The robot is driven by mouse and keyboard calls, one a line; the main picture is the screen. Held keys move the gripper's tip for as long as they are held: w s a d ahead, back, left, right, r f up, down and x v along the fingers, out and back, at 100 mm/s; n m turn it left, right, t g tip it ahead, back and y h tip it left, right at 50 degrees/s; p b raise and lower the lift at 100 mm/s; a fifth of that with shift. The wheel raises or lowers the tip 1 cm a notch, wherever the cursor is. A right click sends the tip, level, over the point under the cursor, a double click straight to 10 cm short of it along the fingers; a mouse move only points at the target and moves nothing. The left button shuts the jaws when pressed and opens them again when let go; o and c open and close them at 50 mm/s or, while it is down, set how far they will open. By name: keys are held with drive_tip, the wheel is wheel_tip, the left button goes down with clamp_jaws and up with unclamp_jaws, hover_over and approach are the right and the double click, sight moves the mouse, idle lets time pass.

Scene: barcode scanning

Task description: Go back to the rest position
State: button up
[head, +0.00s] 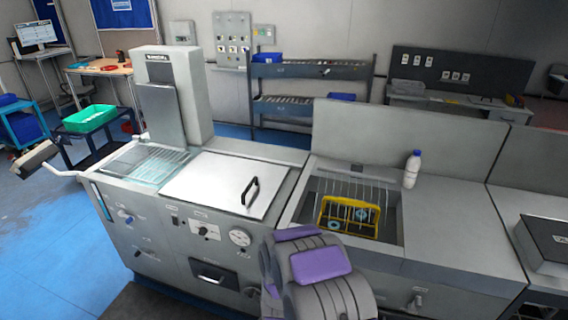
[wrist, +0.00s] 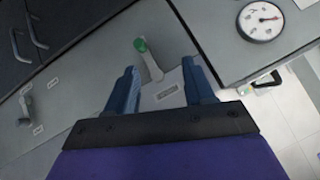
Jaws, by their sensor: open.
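My gripper (wrist: 160,72) shows in the wrist view with its two blue fingers spread apart. In the gap between them a pale lever-like fitting with a green end (wrist: 141,45) shows against the grey cabinet front; I cannot tell how far it is from the fingers. In the head view my grey and purple arm is folded low in front of the grey counter (head: 440,250), and the fingers are hidden there.
The counter holds a sink with a yellow rack (head: 347,217), a white bottle (head: 412,169) and a black-handled lid (head: 215,184). A round gauge (head: 240,237) is on its front, and a gauge also shows in the wrist view (wrist: 261,20). Blue floor (head: 45,235) is clear at left.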

drive_tip(key=s+d+r+n+g+y, duration=0.1)
drive_tip(key=s+r+n+g, duration=0.15)
drive_tip(key=s+r, duration=0.55)
drive_tip(key=s+d+r+n+g+y, duration=0.1)
drive_tip(key=s+d+r+g, duration=0.2)
drive_tip(key=r, duration=0.8)
drive_tip(key=s+d+r+n+g, duration=0.1)
drive_tip(key=s+d+r+g, duration=0.1)
drive_tip(key=s, duration=0.8)
drive_tip(key=s+d+r+g+h, duration=0.1)
drive_tip(key=s+d+r, duration=0.3)
drive_tip(key=s+r, duration=0.3)
drive_tip(key=s+d+r+n+g, duration=0.1)
drive_tip(key=s+d+r, duration=0.3)
drive_tip(key=s, duration=0.9)
drive_tip(key=shift+r+n+g+h, duration=0.2)
drive_tip(key=shift+n+g+h, duration=0.15)
drive_tip(key=shift+g, duration=0.5)
